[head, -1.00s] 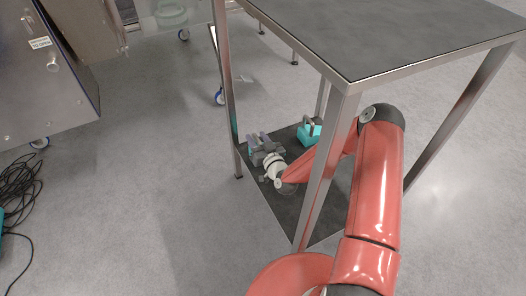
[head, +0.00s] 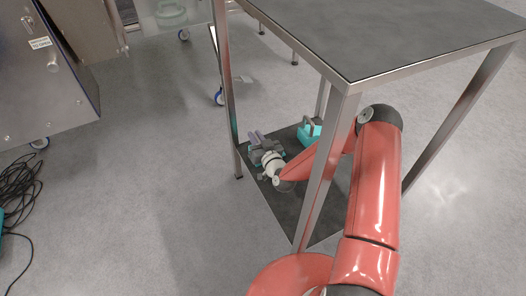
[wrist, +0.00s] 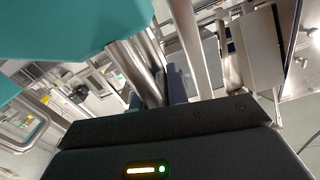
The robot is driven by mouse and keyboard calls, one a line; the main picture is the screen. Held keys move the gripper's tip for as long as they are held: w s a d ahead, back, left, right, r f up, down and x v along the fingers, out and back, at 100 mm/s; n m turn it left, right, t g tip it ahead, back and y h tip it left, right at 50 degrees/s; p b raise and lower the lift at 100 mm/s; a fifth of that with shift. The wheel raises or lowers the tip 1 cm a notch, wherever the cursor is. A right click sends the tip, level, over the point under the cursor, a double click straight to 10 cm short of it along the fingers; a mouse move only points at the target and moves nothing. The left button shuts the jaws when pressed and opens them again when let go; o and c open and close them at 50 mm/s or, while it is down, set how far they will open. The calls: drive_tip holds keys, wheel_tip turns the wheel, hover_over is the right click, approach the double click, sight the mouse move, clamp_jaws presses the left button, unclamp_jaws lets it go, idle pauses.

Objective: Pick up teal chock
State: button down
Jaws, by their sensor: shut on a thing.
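My gripper (head: 257,138) is low inside the steel stand, over the left part of its lower shelf. It is shut on the teal chock (head: 282,150). Only small teal edges of the chock show around my gripper in the head view; the rest is hidden. In the wrist view the teal chock (wrist: 70,28) fills the upper left, close to the camera, beside metal cylinders (wrist: 138,68). I cannot tell whether it is clear of the shelf.
The stand's top (head: 390,35) and front leg (head: 322,175) are close to my arm. Black cables (head: 20,185) lie on the floor at left.

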drive_tip(key=shift+r, duration=0.15)
wheel_tip(320, 180, up, 10)
drive_tip(key=shift+f+p, duration=0.1)
drive_tip(key=shift+p, duration=0.35)
drive_tip(key=c, duration=2)
unclamp_jaws()
clamp_jaws()
